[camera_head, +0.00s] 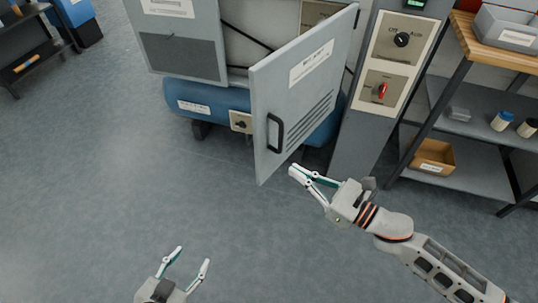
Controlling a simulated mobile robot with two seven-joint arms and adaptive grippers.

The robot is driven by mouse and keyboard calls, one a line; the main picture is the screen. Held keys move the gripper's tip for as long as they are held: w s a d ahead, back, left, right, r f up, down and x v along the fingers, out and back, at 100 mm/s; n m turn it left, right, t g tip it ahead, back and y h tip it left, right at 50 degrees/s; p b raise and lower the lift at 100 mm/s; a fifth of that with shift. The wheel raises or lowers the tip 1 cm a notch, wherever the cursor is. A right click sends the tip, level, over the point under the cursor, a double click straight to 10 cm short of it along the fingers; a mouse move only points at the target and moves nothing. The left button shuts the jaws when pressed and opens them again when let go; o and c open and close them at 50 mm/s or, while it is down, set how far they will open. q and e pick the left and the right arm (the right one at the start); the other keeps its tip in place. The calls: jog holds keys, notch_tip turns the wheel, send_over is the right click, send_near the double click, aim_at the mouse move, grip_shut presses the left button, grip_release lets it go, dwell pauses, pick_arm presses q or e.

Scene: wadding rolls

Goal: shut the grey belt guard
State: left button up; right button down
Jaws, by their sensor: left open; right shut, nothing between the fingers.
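The grey belt guard (300,86) is a flat hinged door with a black handle (275,133), a label and slanted vent slots. It stands ajar, swung out from the grey cabinet, with belts visible in the gap behind it. My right gripper (300,174) is shut and empty, close to the guard's lower right corner; I cannot tell whether it touches. My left gripper (191,257) is open and empty over the floor at the bottom, well below and left of the guard.
A blue tank (215,103) lies below the cabinet, behind the guard. A grey control column (356,143) with a black knob and a red switch stands right of it. A shelf unit (462,171) with a cardboard box (433,157) is at the right.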

aim_at(260, 149)
jog(key=x, duration=0.8)
jog(key=shift+w+a, duration=0.15)
jog(key=shift+a, duration=0.2)
jog(key=shift+w+a, duration=0.3)
pick_arm(q)
jog(key=shift+s+f, duration=0.5)
jog(key=shift+s, duration=0.15)
jog(key=shift+w, duration=0.2)
pick_arm(e)
jog(key=shift+a, duration=0.1)
jog(key=shift+w+a, duration=0.1)
